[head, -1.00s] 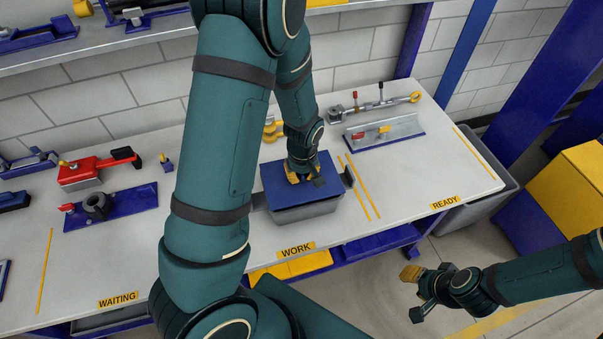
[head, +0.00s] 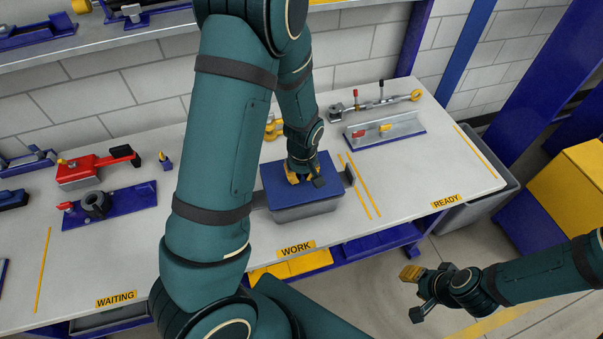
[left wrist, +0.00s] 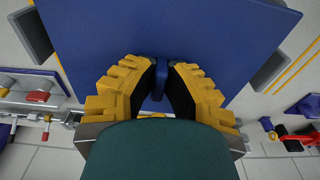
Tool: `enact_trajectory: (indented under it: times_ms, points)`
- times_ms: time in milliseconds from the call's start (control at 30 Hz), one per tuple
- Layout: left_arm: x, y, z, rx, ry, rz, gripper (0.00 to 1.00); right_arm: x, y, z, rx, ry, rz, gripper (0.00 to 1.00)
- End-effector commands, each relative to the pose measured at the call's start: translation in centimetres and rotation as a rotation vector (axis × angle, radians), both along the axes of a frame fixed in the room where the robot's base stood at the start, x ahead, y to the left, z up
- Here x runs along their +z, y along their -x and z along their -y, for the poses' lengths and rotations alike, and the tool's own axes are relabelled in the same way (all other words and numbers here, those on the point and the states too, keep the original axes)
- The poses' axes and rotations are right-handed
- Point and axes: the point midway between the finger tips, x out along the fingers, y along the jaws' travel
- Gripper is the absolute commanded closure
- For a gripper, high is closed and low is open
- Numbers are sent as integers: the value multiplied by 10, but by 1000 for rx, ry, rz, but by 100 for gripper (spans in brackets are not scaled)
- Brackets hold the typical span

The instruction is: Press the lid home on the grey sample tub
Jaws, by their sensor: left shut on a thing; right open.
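The grey sample tub (head: 306,213) stands in the WORK area of the bench. The blue lid (head: 279,196) lies over its top and looks about level; I cannot tell if any gap is left under its rim. My left gripper (head: 303,181) points down at the lid's middle. In the left wrist view the lid (left wrist: 215,30) fills the upper part, and the yellow-padded fingers of my left gripper (left wrist: 158,85) are closed on its small blue handle (left wrist: 158,82). My right gripper (head: 412,294) is open and empty, out over the floor beyond the bench's front edge.
A rail fixture (head: 385,131) lies behind right. A red clamp (head: 95,168) and a blue plate with a grey ring (head: 110,207) lie left. The READY side's front is clear.

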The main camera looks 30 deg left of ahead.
Motion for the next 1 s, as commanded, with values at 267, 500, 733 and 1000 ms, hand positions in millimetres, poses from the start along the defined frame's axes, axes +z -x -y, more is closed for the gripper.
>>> enact_trajectory:
  times_ms: [267,500,733,1000]
  points:
    - [-7,0,0,1,0,0,100,-6,0,0,0,0,0,61]
    - [-9,0,0,1,0,0,56,-7,0,0,0,0,0,61]
    - [-9,0,0,1,0,0,56,-7,0,0,0,0,0,61]
    - [13,0,2,0,0,5,56,-7,0,0,0,0,0,61]
